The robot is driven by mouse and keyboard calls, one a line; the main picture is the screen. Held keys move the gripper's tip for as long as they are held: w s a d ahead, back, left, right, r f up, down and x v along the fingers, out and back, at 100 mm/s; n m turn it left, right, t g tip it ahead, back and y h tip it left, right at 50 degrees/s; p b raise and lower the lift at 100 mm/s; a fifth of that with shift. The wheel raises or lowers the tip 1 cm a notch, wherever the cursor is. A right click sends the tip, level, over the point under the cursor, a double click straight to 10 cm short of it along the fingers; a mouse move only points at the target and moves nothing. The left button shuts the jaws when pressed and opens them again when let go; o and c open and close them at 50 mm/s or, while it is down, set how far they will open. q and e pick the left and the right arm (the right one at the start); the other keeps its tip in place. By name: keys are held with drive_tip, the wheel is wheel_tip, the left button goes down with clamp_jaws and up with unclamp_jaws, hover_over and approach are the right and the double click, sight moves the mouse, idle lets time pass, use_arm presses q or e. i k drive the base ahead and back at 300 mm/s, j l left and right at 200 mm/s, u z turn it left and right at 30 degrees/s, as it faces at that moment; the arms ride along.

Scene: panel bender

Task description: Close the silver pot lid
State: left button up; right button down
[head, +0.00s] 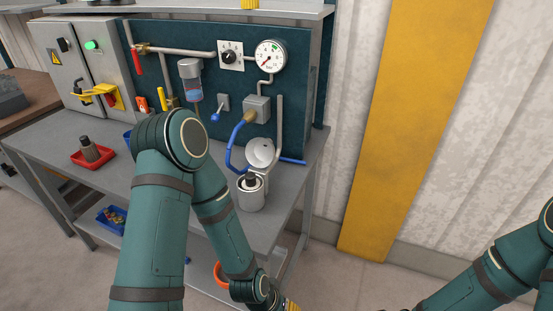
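The silver pot (251,199) stands upright on the grey workbench near its right end. Its round silver lid (261,152) is hinged at the back and stands open, tilted up. A dark object shows in the pot's mouth; I cannot tell what it is. My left arm reaches in from the bottom left, bends in front of the bench and runs down to the bottom edge, passing just left of the pot.
Behind the pot is a dark teal panel (213,50) with a gauge (270,57), valves, a grey box (257,108) and a blue hose (234,148) close to the pot. A red tray (77,160) sits at left. An orange ring (219,274) shows low down. Free floor lies right of the bench.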

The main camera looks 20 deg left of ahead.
sight(260, 151)
drive_tip(key=i+l, duration=1.1)
drive_tip(key=j, duration=0.65)
